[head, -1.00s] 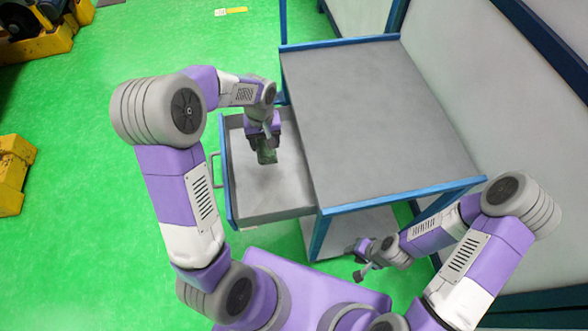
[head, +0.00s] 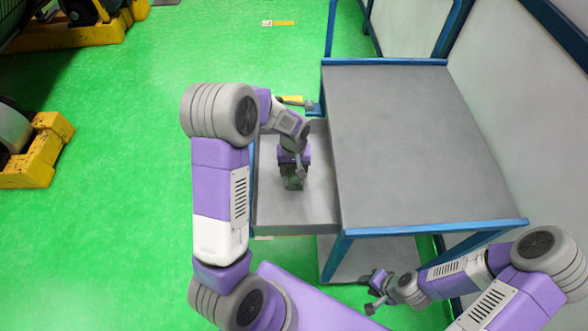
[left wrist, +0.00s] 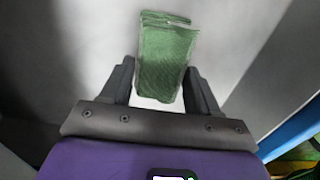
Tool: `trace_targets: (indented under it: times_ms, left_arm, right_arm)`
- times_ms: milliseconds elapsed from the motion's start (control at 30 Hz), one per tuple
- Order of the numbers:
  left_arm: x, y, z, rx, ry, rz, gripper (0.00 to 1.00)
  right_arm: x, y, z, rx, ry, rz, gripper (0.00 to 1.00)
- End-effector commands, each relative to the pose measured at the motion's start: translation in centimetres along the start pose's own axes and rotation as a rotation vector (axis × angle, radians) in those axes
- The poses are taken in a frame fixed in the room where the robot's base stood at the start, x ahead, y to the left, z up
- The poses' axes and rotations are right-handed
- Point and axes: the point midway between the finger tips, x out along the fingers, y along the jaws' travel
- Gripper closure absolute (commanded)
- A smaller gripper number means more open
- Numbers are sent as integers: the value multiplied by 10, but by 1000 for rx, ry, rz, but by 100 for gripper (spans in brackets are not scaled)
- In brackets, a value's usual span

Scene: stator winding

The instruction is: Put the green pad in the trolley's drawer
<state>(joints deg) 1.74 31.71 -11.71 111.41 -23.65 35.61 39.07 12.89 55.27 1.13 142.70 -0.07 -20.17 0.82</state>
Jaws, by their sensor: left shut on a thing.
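The green pad (head: 293,184) is held by my left gripper (head: 292,172) over the inside of the trolley's open drawer (head: 310,215). In the left wrist view the pad (left wrist: 165,55) stands out past the two dark fingers (left wrist: 158,88), with the pale drawer floor behind it. I cannot tell whether the pad touches the drawer floor. The drawer sticks out from the left side of the grey-topped trolley (head: 415,140). My right gripper (head: 374,292) is low by the trolley's front, apart from the pad; its jaw state is unclear.
The trolley's blue frame and front post (head: 336,258) stand to the right of the drawer. A lower shelf (head: 385,256) shows beneath the top. Yellow-based equipment (head: 40,150) stands at the far left. Green floor (head: 130,220) is clear between it and my left arm.

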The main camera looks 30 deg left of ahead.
Motion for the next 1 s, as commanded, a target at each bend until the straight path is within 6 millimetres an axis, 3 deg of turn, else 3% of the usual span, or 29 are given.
trace_targets:
  times_ms: [200,233,400,767,1000]
  left_arm:
    - [4,0,0,1,0,0,64]
    - [4,0,0,0,0,0,36]
    - [3,0,0,0,0,0,14]
    - [-3,0,0,0,0,0,14]
    - [-51,1,-1,-1,4,3,14]
  right_arm:
    - [3,1,0,0,0,0,62]
    - [3,1,0,0,0,0,62]
    - [2,1,0,0,0,0,62]
    - [-2,-1,0,0,0,0,62]
    - [-17,-6,1,0,0,0,62]
